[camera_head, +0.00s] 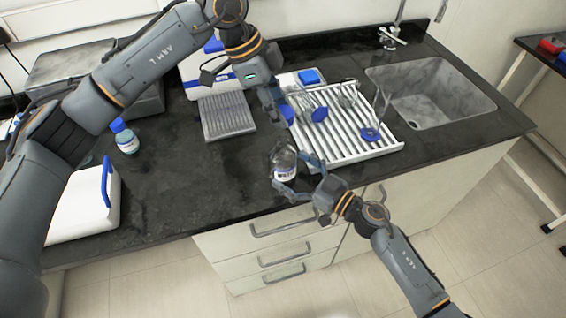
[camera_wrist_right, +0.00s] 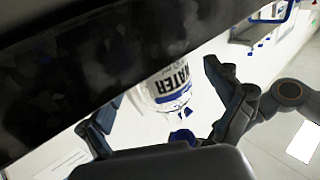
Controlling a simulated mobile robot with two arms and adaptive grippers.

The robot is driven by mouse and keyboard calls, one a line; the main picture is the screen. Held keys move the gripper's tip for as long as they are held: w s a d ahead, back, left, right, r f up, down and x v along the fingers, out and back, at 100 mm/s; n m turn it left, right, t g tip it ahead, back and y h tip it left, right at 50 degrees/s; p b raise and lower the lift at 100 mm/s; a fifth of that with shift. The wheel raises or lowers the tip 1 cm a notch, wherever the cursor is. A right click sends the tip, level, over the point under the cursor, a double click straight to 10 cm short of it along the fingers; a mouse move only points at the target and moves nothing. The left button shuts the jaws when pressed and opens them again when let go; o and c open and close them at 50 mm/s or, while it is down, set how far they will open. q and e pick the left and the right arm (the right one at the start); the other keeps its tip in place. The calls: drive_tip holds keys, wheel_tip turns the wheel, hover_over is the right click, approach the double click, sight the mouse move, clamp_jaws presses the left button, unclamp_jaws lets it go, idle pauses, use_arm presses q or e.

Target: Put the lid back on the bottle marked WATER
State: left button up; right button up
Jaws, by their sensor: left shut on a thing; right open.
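The clear bottle marked WATER (camera_head: 284,165) stands upright near the front edge of the black counter, its neck uncovered. Its label also shows in the right wrist view (camera_wrist_right: 172,82). My right gripper (camera_head: 293,176) is open, with its fingers on either side of the bottle; I cannot tell whether they touch it. My left gripper (camera_head: 277,108) is above and behind the bottle, shut on a small blue lid (camera_head: 287,112) that its fingers partly hide. The lid is apart from the bottle's mouth.
A white slatted rack (camera_head: 385,146) with blue-based glassware stands right of the bottle, close to both grippers. A sink (camera_head: 430,92) is farther right. A blue-capped bottle (camera_head: 124,137) stands at left. The counter left of the WATER bottle is clear.

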sight(282, 141)
use_arm(q)
drive_tip(key=shift+a, duration=0.1)
use_arm(e)
drive_tip(key=shift+x, duration=1.3)
drive_tip(key=shift+c, duration=0.2)
drive_tip(key=c, duration=1.7)
use_arm(q)
drive_tip(key=shift+f, duration=2.45)
use_arm(e)
drive_tip(key=shift+c, duration=0.2)
use_arm(q)
drive_tip(key=shift+f, duration=0.9)
drive_tip(key=shift+f, duration=0.55)
